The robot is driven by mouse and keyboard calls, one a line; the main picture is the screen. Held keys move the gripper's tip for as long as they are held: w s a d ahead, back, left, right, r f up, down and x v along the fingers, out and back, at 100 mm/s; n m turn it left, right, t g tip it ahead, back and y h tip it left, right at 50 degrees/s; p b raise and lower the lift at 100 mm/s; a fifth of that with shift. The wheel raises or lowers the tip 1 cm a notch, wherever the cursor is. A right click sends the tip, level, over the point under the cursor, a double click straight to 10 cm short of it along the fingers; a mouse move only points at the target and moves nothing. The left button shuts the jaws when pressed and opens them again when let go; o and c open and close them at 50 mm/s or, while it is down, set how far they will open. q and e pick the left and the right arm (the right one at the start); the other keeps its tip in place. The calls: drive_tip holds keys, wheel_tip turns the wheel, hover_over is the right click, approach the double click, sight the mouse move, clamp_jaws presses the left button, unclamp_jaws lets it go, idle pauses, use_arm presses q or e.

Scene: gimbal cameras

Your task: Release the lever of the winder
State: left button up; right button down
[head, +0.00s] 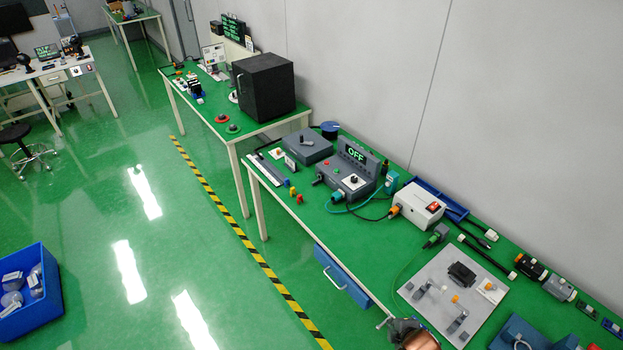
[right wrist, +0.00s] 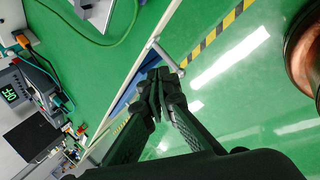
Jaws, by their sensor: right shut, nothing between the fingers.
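My left gripper is not in view.
The green table (head: 385,262) holds a grey plate with fixtures (head: 430,277), a white box with a red switch (head: 419,204) and a control box reading OFF (head: 350,172). A blue drawer (head: 341,277) hangs under the front edge.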

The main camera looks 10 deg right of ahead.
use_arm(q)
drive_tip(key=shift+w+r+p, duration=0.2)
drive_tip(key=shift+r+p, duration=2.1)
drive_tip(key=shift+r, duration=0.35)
use_arm(e)
drive_tip(key=w+d+r+n+t, duration=0.1)
drive_tip(key=w+d+r+n, duration=0.1)
drive_tip(key=w+n, duration=0.4)
drive_tip(key=w+d+r+n+t, duration=0.1)
drive_tip(key=w+d+r+n, duration=0.1)
drive_tip(key=w+n, duration=0.5)
drive_tip(key=shift+r+n+y, duration=0.2)
drive_tip(key=shift+n+y, duration=0.2)
drive_tip(key=shift+n, duration=3)
